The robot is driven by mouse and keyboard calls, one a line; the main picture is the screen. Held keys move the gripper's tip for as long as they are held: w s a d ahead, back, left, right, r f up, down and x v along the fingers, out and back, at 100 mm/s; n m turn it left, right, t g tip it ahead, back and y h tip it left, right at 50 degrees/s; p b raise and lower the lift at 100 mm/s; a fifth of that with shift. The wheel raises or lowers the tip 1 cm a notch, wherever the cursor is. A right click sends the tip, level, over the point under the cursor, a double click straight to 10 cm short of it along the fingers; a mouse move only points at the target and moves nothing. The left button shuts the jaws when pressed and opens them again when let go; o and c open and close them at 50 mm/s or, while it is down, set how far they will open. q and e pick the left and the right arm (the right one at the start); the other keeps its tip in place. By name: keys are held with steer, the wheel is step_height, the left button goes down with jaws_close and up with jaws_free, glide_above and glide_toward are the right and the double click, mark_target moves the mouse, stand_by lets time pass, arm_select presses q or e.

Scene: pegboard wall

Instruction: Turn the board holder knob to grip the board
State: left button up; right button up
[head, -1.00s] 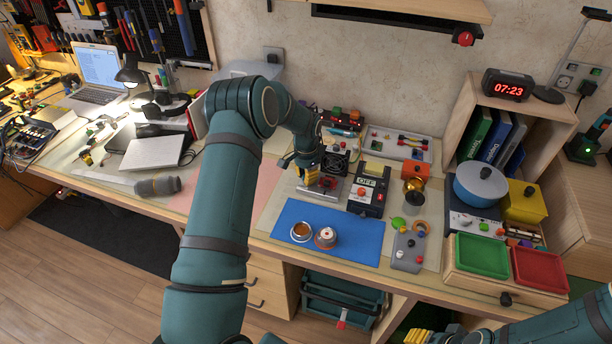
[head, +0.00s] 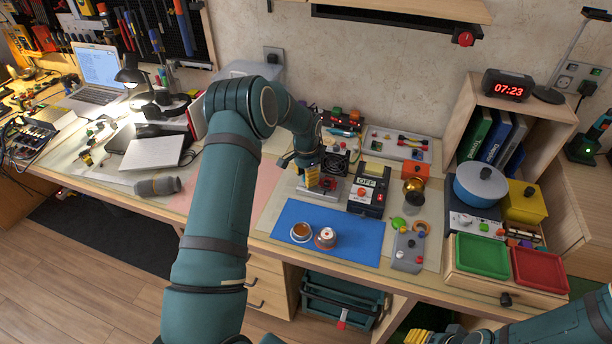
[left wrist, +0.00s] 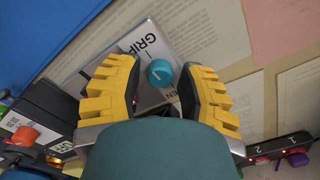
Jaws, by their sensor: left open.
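The board holder (head: 322,190) is a grey metal device on the bench, behind the blue mat. Its round teal knob (left wrist: 160,73) has a white pointer line and sits on a plate marked "GRIP" and, partly covered, "...EN". My left gripper (head: 311,178) is over the holder. In the left wrist view, its yellow fingers (left wrist: 160,76) are open, one on each side of the knob, with gaps showing. The knob is hidden behind the gripper in the head view. I cannot make out a board clearly. My right gripper (head: 420,337) shows only partly at the bottom edge.
A black box with an "OFF" label (head: 369,185) stands close right of the holder. A small fan (head: 335,162) is behind it. The blue mat (head: 350,238) in front carries two small round items. A grey box with coloured knobs (head: 407,252) is right of the mat.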

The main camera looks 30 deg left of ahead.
arm_select(q)
step_height(320, 180, up, 12)
stand_by(0.5)
stand_by(0.3)
